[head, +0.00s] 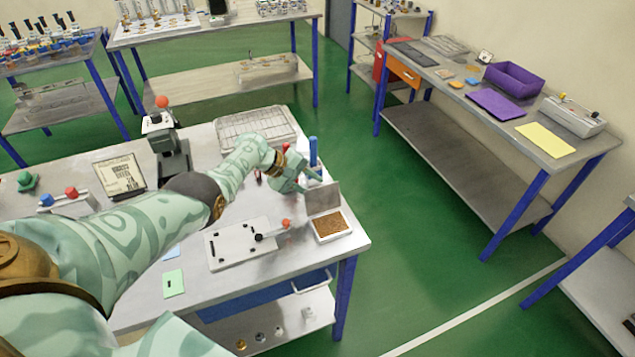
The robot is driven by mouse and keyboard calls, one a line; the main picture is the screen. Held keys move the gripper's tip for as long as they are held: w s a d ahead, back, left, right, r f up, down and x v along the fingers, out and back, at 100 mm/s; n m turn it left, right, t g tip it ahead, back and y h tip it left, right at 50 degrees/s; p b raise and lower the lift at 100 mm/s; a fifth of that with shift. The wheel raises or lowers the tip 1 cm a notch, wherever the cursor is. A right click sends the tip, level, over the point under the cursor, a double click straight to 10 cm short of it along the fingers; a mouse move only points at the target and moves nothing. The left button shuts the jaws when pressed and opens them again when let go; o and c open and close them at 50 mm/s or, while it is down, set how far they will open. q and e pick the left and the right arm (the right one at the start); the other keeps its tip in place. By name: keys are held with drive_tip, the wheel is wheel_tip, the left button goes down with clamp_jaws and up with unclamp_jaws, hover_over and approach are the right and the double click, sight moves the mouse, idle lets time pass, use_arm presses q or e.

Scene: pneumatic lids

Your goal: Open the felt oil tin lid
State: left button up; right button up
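The felt oil tin (346,235) is a small white box with brown felt inside, at the front right corner of the near table. Its grey lid (322,197) stands upright at the tin's back edge, so the felt shows. My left gripper (309,183) is just behind and left of the lid's top, with its two fingers spread. I see nothing between the fingers. Whether a finger touches the lid, I cannot tell. My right gripper is out of view.
A white board with a red-knobbed lever (235,245) lies left of the tin. A blue upright object (313,152) stands behind my gripper. A wire rack (256,127) lies at the table's back. Green floor (430,235) is clear to the right.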

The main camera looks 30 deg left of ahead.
use_arm(q)
drive_tip(key=p+v, duration=0.7)
drive_tip(key=v, duration=0.5)
drive_tip(key=shift+s+a+r, duration=0.2)
drive_tip(key=shift+r, duration=0.1)
